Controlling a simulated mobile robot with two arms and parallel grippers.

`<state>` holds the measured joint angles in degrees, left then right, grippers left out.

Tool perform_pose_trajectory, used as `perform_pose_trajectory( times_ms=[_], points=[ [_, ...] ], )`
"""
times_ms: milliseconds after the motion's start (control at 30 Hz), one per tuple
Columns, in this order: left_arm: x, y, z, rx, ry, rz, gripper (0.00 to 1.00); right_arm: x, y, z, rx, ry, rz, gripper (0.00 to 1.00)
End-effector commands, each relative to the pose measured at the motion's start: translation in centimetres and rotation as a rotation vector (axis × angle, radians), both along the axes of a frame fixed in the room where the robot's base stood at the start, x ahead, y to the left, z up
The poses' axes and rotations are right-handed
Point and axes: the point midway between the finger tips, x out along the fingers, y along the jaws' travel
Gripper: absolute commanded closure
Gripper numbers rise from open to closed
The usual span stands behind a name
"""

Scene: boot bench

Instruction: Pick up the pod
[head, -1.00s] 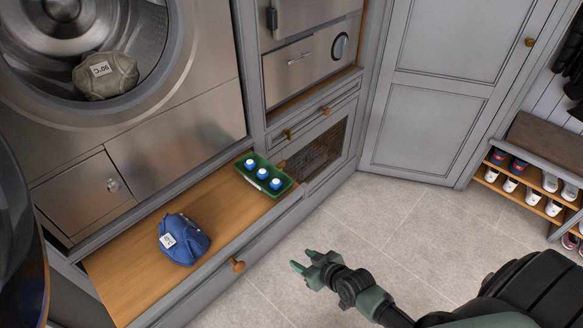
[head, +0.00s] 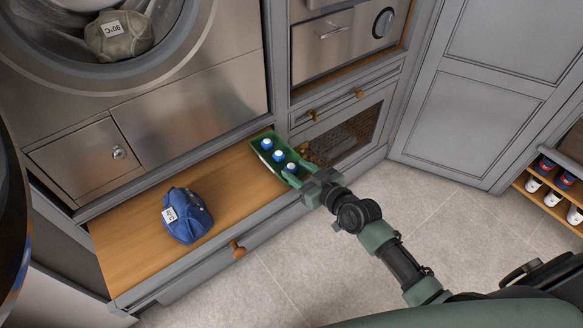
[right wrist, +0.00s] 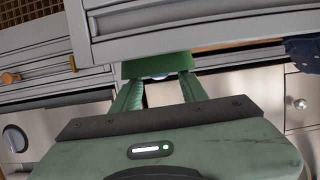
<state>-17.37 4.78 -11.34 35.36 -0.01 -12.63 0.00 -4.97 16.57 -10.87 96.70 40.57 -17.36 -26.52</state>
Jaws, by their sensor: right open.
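Three small white pods with blue tops stand in a row in a green tray (head: 256,146). The tray is at the right end of the open wooden drawer. The far pod (head: 266,144) and the middle pod (head: 278,156) are clear of my right gripper (head: 297,184). The near pod (head: 291,169) is right beside its fingertips. My right gripper is open and reaches in over the drawer's front edge. In the right wrist view its two fingers (right wrist: 158,85) point at the green tray (right wrist: 157,65), with a pod partly hidden between them. My left gripper is out of view.
A blue cloth bundle with a label (head: 186,215) lies in the drawer (head: 130,245), left of the tray. A grey-brown labelled bundle (head: 118,36) sits in the round machine opening. A wooden knob (head: 238,249) sticks out from the drawer front. The tiled floor (head: 440,215) is clear.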

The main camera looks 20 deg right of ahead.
Motion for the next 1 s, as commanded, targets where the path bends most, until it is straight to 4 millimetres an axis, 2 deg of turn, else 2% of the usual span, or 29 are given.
perform_pose_trajectory(
  times_ms=[100,367,400,533,567,833,1000],
  points=[
    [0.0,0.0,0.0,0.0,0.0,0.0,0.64,1.3,0.4,-0.4,-0.001,-0.001,-0.001,0.56],
    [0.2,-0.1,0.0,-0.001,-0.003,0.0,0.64,1.6,0.6,-0.5,-0.001,0.0,0.0,0.56],
    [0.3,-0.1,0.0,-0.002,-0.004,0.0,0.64,1.6,0.6,-0.5,-0.001,0.001,0.0,0.59],
    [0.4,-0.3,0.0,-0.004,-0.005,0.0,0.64,1.6,0.6,-0.6,-0.001,0.001,0.0,0.95],
    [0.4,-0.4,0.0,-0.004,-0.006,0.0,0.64,1.6,0.5,-0.6,-0.001,0.001,0.0,1.0],
    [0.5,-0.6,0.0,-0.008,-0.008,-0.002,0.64,1.6,0.5,-0.5,-0.001,0.001,0.0,1.0],
    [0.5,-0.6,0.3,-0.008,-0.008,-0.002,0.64,1.6,0.6,0.5,0.0,-0.001,0.001,1.0]
  ],
)
